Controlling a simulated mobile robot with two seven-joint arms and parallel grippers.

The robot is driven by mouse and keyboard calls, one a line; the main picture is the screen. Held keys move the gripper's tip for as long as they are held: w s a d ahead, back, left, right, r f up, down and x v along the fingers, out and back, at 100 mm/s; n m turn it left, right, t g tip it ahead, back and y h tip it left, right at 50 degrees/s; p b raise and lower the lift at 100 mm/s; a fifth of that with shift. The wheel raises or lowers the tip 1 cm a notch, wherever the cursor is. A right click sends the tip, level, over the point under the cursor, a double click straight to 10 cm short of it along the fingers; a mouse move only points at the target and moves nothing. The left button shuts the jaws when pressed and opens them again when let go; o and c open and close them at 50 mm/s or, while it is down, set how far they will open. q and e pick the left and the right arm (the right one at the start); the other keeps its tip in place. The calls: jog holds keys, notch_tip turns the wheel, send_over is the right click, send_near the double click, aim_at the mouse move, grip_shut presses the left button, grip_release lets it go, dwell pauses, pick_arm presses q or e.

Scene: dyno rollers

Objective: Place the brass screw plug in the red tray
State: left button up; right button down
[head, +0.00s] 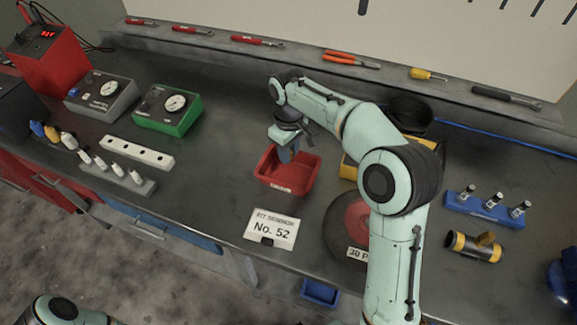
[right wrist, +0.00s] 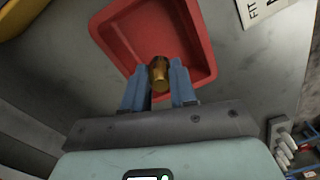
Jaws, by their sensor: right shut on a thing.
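The brass screw plug (right wrist: 159,70) is between the blue fingers of my right gripper (right wrist: 158,80) in the right wrist view. My right gripper is shut on it. The red tray (right wrist: 194,28) lies behind the plug and fingertips in that view. In the head view my right gripper (head: 287,153) points down over the red tray (head: 308,174), near its back part. The plug cannot be made out in the head view. The tray floor shows no other object. My left gripper is outside the head view; only part of my left arm shows at the bottom left.
A white sign (head: 271,229) stands in front of the tray. A round red-centred disc (head: 345,222) lies to its right. A green gauge box (head: 168,110) and a white block with holes (head: 137,152) are to the left. A brass-and-black fitting (head: 474,247) lies at the right.

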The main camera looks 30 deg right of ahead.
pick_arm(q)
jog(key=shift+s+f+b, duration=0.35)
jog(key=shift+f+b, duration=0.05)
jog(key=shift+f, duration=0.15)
pick_arm(e)
jog(key=shift+f, duration=2.95)
jog(key=shift+f, duration=0.15)
jog(key=c, duration=0.9)
grip_release()
notch_tip(320, 180, up, 11)
jog(key=shift+r+p, duration=0.15)
jog(key=shift+p, duration=0.85)
jog(key=shift+r, duration=0.55)
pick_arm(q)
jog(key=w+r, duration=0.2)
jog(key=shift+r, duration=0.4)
